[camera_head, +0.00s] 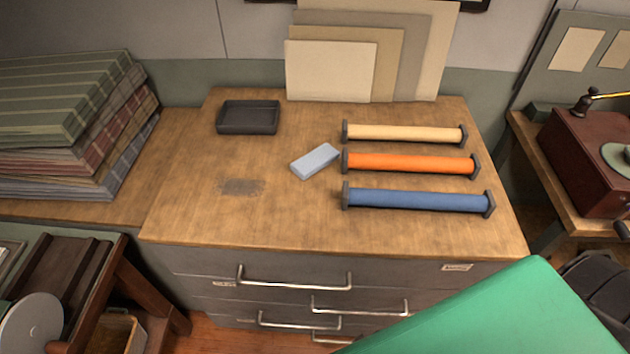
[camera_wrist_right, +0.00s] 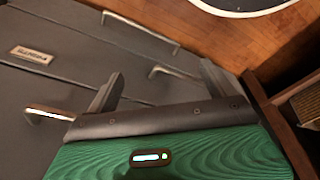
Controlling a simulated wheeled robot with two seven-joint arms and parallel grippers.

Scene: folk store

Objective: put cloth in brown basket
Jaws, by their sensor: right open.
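A small pale blue-grey piece (camera_head: 315,161) lies flat on the wooden cabinet top, left of the rolls; it may be the cloth, but I cannot tell for sure. Folded plaid fabrics (camera_head: 75,110) are stacked at the left. A brown container (camera_head: 118,334) shows partly at the lower left, under the side table; it may be the basket. A brown woven-looking thing (camera_wrist_right: 306,105) shows at the right wrist view's right edge. My right gripper (camera_wrist_right: 160,82) is open and empty, in front of the cabinet drawers. My left gripper is out of view.
A dark tray (camera_head: 248,117) sits at the cabinet's back left. Cream, orange (camera_head: 411,163) and blue (camera_head: 418,199) rolls lie on the right. Boards (camera_head: 331,72) lean at the back. Drawer handles (camera_head: 293,280) stick out in front. The top's front left is clear.

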